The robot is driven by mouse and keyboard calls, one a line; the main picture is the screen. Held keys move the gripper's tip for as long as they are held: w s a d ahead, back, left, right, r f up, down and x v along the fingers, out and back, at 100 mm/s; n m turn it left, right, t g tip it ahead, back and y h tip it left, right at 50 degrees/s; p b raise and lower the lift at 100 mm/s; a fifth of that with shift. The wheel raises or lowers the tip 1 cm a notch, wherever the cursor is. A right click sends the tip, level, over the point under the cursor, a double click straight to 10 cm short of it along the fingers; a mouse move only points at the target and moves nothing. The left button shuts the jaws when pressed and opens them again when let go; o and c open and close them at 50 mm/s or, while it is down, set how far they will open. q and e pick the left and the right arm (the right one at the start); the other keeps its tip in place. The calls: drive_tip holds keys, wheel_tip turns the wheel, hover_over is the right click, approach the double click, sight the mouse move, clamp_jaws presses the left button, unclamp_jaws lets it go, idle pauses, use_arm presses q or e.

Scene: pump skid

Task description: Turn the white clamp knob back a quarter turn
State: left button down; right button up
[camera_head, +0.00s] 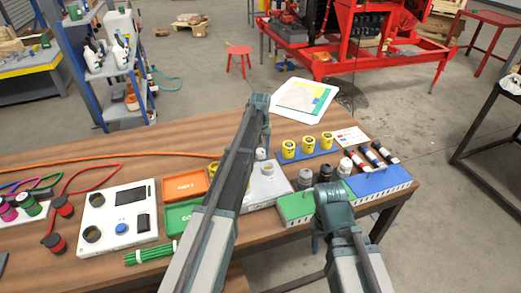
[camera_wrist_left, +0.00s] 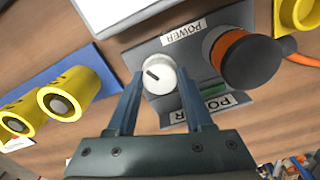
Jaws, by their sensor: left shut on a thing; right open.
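The white clamp knob (camera_wrist_left: 159,74) sits on a grey panel (camera_wrist_left: 165,112) marked POWER in the left wrist view. A dark pointer line on its top slants towards the upper left. My left gripper (camera_wrist_left: 158,88) is shut on the knob, one finger on each side.
A black plug with an orange ring (camera_wrist_left: 245,58) stands close beside the knob. Yellow cylinders (camera_head: 289,149) stand on a blue strip behind. The green tray (camera_head: 294,208) and blue tray (camera_head: 378,180) are to the right. A white box (camera_head: 117,219) and cables are left.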

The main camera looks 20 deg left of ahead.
sight(260, 151)
use_arm(q)
drive_tip(key=shift+n, duration=1.7)
drive_tip(key=shift+c, duration=1.4)
unclamp_jaws()
wheel_tip(260, 151, up, 14)
drive_tip(key=p, duration=1.4)
drive_tip(key=shift+f, duration=0.1)
